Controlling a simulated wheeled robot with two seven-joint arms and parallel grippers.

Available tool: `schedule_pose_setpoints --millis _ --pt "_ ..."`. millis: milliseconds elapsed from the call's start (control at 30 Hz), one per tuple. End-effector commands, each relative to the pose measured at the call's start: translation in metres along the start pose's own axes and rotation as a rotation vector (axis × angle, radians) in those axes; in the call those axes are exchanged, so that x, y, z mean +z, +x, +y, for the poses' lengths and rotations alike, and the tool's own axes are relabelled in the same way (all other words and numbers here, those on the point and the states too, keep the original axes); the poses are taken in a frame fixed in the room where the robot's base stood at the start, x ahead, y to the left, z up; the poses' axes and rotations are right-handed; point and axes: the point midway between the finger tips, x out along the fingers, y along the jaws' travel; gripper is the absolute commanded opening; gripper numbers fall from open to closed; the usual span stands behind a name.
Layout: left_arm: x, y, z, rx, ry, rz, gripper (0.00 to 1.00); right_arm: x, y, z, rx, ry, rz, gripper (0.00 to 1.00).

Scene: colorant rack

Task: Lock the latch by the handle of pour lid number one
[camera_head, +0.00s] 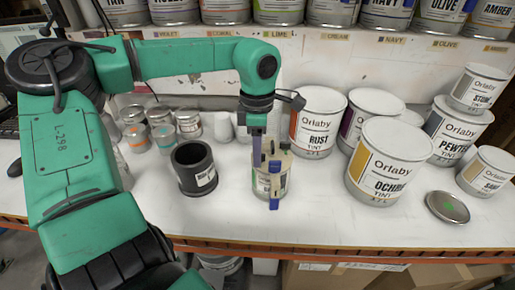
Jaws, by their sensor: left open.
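A small can (262,187) stands near the front edge of the white worktop, below my left gripper. My left gripper (258,145) points straight down at the lid's left and back side. It is open, but its fingertips are partly hidden by the lid. Whether it touches the lid is unclear. No lid number is readable. My right gripper is not in view.
A black cup (194,168) stands left of the can. Several small tins (161,137) stand behind it. Large cans, including OCHRE (389,165) and RUST (318,125), crowd the right. A loose round lid (447,207) lies at the front right. A shelf of cans runs above.

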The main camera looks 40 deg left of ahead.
Motion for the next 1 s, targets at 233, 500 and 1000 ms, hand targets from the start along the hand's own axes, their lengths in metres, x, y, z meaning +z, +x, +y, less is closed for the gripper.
schedule_pose_setpoints --millis 233,500,1000 --pt "-0.0001 -0.0002 0.0002 0.000 0.000 0.000 0.00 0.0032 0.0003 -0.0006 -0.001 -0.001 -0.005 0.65" --pt "0.0000 -0.0005 0.0003 0.000 0.007 0.000 0.00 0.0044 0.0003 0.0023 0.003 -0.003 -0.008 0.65" --pt "0.0001 -0.0008 0.0005 0.001 0.048 0.000 0.00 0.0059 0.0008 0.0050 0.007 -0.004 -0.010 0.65"
